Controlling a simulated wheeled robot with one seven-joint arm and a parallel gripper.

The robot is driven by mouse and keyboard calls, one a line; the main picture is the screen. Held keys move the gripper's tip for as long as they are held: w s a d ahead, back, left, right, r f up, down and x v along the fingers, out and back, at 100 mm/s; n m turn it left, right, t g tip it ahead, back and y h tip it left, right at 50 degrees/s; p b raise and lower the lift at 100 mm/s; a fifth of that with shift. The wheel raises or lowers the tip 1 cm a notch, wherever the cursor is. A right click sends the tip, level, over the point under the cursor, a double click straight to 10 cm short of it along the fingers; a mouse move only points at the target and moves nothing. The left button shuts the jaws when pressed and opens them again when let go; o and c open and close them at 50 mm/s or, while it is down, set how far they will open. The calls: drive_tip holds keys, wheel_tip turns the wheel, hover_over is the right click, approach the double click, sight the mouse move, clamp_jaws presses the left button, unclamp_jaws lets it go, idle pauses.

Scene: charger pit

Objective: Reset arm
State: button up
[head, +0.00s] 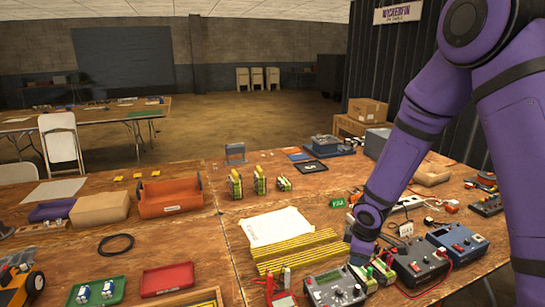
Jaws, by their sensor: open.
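My purple arm comes in from the right and reaches down to the workbench (215,240). My gripper (360,262) is at its lower end, low over the front right of the bench. It is open, just behind the small green-and-white chargers (382,270) and next to a grey meter box (335,287). The fingertips are small and partly hidden, so I cannot tell whether they touch anything.
Yellow strips (297,250) and a white sheet (272,227) lie left of my gripper. Upright yellow-and-black packs (259,181) stand farther back. Bare wood shows mid-left.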

drive_tip(key=s+d+r+m+t+h, duration=0.1)
drive_tip(key=s+d+r+m, duration=0.15)
drive_tip(key=r, duration=0.45)
drive_tip(key=s+d+r+m, duration=0.1)
drive_tip(key=s+r+m, duration=0.15)
drive_tip(key=r, duration=0.55)
drive_tip(key=s+d+r+m+t+h, duration=0.1)
drive_tip(key=s+d+r+m, duration=0.15)
drive_tip(key=r, duration=0.45)
drive_tip(key=s+r+m, duration=0.2)
drive_tip(key=s+r, duration=0.1)
drive_tip(key=s, duration=0.3)
drive_tip(key=s+a+r+m+y, duration=0.1)
drive_tip(key=s+r+m, duration=0.1)
drive_tip(key=s+r, duration=0.2)
drive_tip(key=s+r+m+y, duration=0.1)
drive_tip(key=s+r, duration=0.3)
drive_tip(key=s, duration=0.6)
drive_tip(key=shift+s+a+r+m+t, duration=0.2)
drive_tip(key=shift+a+m+t, duration=0.1)
drive_tip(key=shift+m, duration=0.25)
